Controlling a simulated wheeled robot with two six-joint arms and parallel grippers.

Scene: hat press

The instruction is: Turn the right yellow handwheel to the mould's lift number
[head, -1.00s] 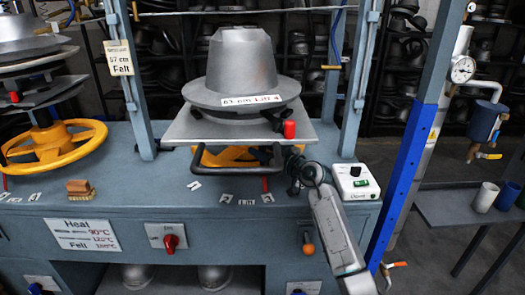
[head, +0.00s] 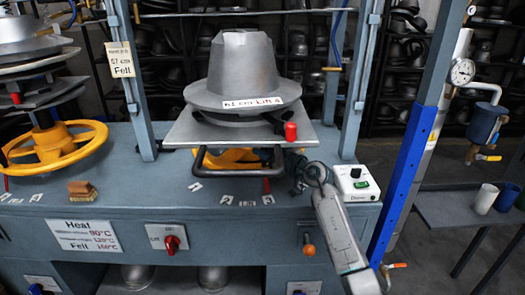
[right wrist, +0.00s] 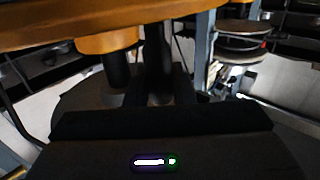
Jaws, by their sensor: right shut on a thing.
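The right yellow handwheel (head: 228,159) lies under the grey press plate, partly hidden by the plate and a dark bar handle. A silver hat mould (head: 243,63) stands upright on the plate. Its white label (head: 253,102) seems to read "Lift 4", though the print is blurred. My right gripper (head: 277,157) reaches under the plate's right front corner and is shut on the handwheel. In the right wrist view the orange wheel (right wrist: 60,28) fills the top, with the dark fingers (right wrist: 137,75) at a yellow part below it. My left gripper is not in view.
Small white number tags (head: 227,199) lie on the bench in front of the wheel, with a red pointer (head: 266,185). A white control box (head: 354,183) stands right of my arm. Another yellow handwheel (head: 55,147) is at the left. A blue post (head: 402,180) stands right.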

